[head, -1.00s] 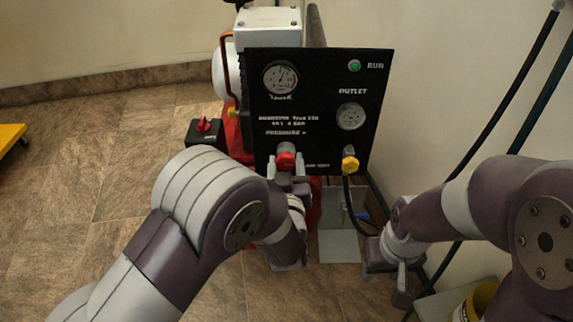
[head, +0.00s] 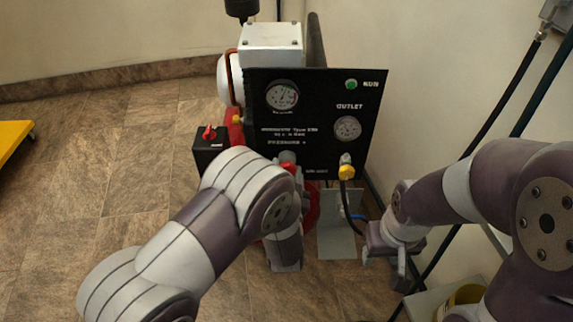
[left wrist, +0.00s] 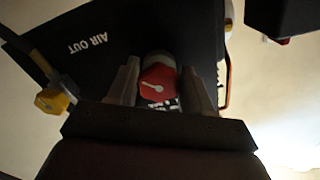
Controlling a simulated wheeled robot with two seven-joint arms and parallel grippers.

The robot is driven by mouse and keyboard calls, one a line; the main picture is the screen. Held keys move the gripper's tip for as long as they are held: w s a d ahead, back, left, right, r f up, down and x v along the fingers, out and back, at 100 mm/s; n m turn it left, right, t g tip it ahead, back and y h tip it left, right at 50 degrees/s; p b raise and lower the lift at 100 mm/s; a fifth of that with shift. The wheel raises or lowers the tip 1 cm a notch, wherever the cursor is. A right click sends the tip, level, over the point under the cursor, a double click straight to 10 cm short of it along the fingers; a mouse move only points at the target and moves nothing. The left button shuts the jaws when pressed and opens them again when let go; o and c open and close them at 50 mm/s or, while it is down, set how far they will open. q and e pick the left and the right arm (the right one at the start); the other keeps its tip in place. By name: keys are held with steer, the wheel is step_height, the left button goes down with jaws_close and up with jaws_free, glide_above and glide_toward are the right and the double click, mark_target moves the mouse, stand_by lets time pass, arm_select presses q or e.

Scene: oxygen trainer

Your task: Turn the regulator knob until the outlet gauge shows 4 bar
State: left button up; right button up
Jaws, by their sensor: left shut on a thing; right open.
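The black panel (head: 320,150) carries the outlet gauge (head: 347,128) at the right; its needle is too small to read. The red regulator knob (left wrist: 156,76), with a white pointer line, shows in the left wrist view. It sits between the two fingers of my left gripper (left wrist: 161,86), which is shut on it. In the head view my left gripper (head: 297,176) is at the panel's lower edge, with my left forearm hiding most of the knob. My right gripper (head: 392,266) is open and empty, low and right of the panel.
A second gauge (head: 283,95) is at the panel's upper left, and a green RUN light (head: 351,84) at its upper right. A yellow fitting (head: 346,172) with a black hose is below the outlet gauge. A black box with a red switch (head: 209,133) stands left.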

arm_select(q)
steer(key=shift+m+p, duration=0.55)
steer(key=shift+m, duration=0.25)
arm_select(e)
steer(key=shift+r, duration=0.8)
arm_select(q)
steer(key=o, duration=1)
steer(key=shift+c, duration=0.2)
